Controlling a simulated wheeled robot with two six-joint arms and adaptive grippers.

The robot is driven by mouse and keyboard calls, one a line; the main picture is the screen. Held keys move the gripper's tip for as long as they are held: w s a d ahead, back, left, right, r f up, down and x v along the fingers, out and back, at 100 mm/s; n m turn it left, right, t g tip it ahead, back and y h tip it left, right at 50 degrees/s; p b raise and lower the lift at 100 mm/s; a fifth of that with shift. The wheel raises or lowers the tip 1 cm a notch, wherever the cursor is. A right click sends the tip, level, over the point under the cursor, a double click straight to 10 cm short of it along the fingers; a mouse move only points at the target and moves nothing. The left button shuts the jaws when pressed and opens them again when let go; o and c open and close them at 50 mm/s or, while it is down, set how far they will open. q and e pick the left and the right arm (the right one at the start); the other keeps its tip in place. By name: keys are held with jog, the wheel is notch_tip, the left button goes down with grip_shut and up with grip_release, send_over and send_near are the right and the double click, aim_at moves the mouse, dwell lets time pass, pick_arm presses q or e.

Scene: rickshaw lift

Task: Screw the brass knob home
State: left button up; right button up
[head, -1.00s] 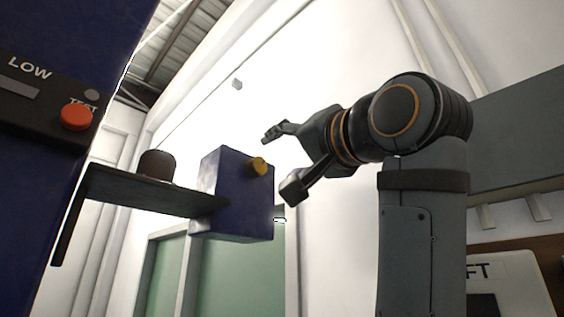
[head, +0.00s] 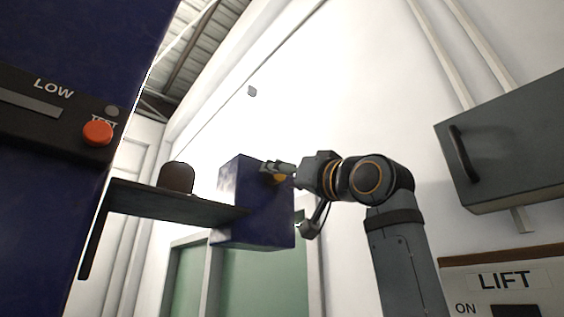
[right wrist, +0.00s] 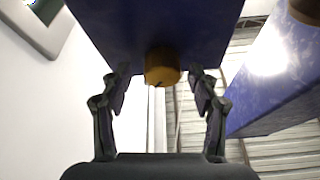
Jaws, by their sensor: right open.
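The brass knob (right wrist: 162,66) sticks out from the face of a dark blue box (right wrist: 130,20) in the right wrist view. In the head view the knob (head: 280,178) is partly hidden behind a finger of my right gripper (head: 290,197), at the right side of the blue box (head: 240,205). My right gripper also shows in the right wrist view (right wrist: 160,92). Its fingers are open, one on each side of the knob, with a gap on both sides. I cannot tell how far the knob is screwed in. My left gripper is not in view.
A dark bracket shelf (head: 165,202) carries a brown rounded block (head: 176,178) left of the box. A blue panel with a red button (head: 97,133) stands at the left. A grey cabinet (head: 510,145) and a LIFT panel (head: 500,281) are at the right.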

jog(key=shift+w+a+r, duration=0.1)
jog(key=shift+w+r, duration=0.05)
jog(key=shift+w, duration=0.05)
jog(key=shift+s+a, duration=0.15)
jog(key=shift+s, duration=0.1)
jog(key=shift+w, duration=0.1)
jog(key=c, duration=1.2)
jog(key=shift+o, duration=0.2)
jog(key=shift+m+h, duration=0.4)
jog(key=shift+m, duration=0.2)
jog(key=shift+s+a+r+m+t+h, duration=0.1)
jog(key=shift+m+t+h, duration=0.15)
jog(key=shift+m+h, duration=0.8)
jog(key=shift+s+r+m+t+h, duration=0.1)
jog(key=shift+m+t+h, duration=0.1)
jog(key=shift+m, duration=1.55)
jog(key=shift+a+m+t+h, duration=0.1)
jog(key=shift+m+t+h, duration=0.15)
jog(key=shift+m+h, duration=0.8)
jog(key=shift+m, duration=0.65)
